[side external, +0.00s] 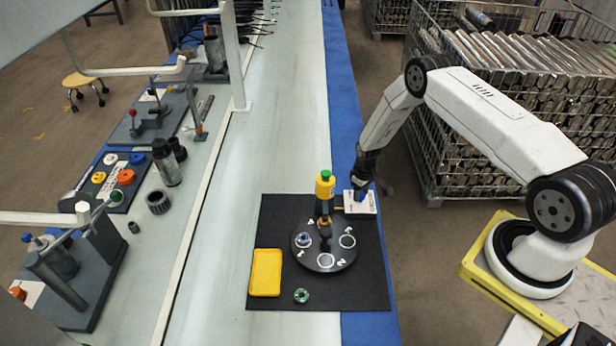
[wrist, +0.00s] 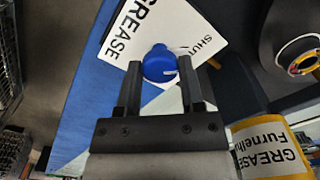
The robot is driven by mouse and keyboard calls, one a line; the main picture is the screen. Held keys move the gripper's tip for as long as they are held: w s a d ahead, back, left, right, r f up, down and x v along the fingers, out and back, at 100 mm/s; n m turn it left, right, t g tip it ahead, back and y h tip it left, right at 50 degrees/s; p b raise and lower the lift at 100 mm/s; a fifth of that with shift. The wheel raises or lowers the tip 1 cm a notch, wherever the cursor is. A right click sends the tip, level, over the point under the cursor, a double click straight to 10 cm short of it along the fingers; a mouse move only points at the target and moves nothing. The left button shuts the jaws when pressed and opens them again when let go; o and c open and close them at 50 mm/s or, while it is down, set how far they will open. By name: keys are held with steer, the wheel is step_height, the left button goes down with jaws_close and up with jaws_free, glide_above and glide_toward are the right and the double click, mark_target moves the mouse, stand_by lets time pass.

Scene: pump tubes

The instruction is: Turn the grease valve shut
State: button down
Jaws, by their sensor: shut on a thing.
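The grease valve is a blue knob (wrist: 160,60) on a white card (wrist: 195,28) lettered GREASE and SHUT. My gripper (wrist: 161,72) has one finger on each side of the knob and is shut on it. A short white mark shows on the knob's right side; its exact angle is hard to read. In the side view my gripper (side external: 362,184) points down over the white card (side external: 363,204), at the back right of the black mat. The knob is mostly hidden there by the gripper.
A yellow grease can (side external: 325,185) with a green top stands just left of my gripper; it also shows in the wrist view (wrist: 270,150). A round dark plate (side external: 336,262), a yellow tray (side external: 266,272) and a green ring (side external: 301,296) are on the black mat (side external: 370,285).

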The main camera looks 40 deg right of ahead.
stand_by(0.4)
steer(key=shift+c, duration=1.1)
jaws_free()
steer(key=shift+r, duration=0.15)
steer(key=shift+r, duration=3.7)
steer(key=shift+r, duration=0.1)
